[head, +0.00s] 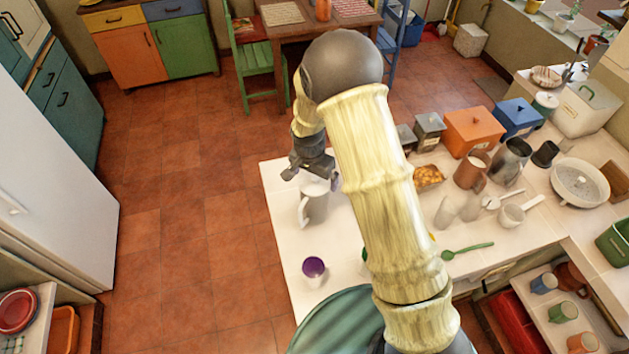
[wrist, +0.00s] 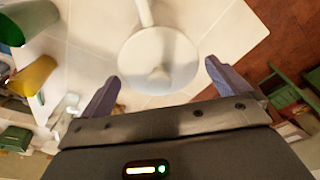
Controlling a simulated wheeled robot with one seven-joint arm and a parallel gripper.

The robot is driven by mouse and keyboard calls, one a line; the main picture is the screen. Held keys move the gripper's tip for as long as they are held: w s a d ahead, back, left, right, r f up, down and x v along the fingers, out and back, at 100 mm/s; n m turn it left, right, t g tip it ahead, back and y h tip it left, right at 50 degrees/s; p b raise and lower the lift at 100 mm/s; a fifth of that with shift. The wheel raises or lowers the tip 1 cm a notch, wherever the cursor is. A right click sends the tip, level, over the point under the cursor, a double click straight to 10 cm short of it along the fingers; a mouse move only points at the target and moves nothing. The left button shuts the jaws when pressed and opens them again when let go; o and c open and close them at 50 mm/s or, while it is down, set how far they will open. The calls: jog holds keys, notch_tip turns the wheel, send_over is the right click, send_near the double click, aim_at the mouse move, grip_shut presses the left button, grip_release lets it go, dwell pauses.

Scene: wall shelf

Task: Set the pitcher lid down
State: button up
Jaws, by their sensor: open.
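The white pitcher (head: 316,206) stands upright on the pale counter, with its handle toward the left. In the wrist view its handle (wrist: 146,12) sticks out at the top. The round white lid (wrist: 158,52) with a small knob shows from above, between and beyond my fingers. It appears to rest on the pitcher's top. My gripper (head: 308,175) is just above the pitcher and hides part of its top in the head view. In the wrist view my gripper (wrist: 161,73) is open, its fingers apart on either side of the knob, apparently not touching it.
A purple-topped cup (head: 313,267) stands nearer on the counter (head: 283,190). An orange box (head: 474,131), a blue box (head: 517,117), a brown jug (head: 471,170) and a green spoon (head: 467,249) are to the right. Bare counter lies around the pitcher's left side.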

jog(key=shift+c, duration=0.2)
jog(key=c, duration=0.8)
jog(key=shift+r, duration=0.1)
notch_tip(320, 180, up, 10)
jog(key=b, duration=0.4)
